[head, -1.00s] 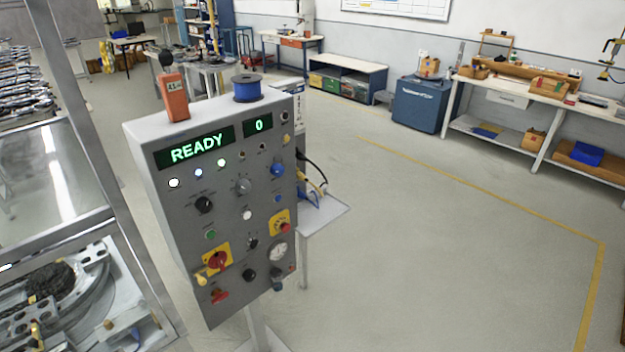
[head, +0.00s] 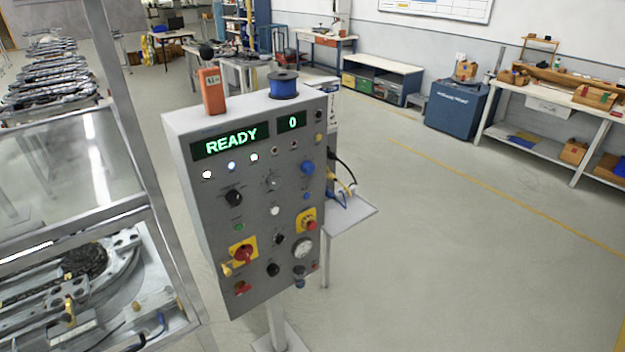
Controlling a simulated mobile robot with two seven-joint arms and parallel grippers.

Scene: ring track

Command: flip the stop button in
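A grey control panel (head: 215,225) stands on a post left of the middle of the head view. Its display (head: 230,141) reads READY and a smaller one (head: 292,122) reads 0. A red button on a yellow plate (head: 308,221) is at the right of the panel. A red rotary switch on a yellow plate (head: 243,254) is at the lower left. A small red knob (head: 242,288) sits below that switch. No label showing which is the stop button can be read. Neither of my grippers is in view.
An orange handheld device (head: 213,92) and a blue spool (head: 283,86) stand on the panel's top. A small side shelf (head: 352,216) juts out at its right. A metal-framed machine enclosure (head: 140,140) is close at the left. The floor at the right is open.

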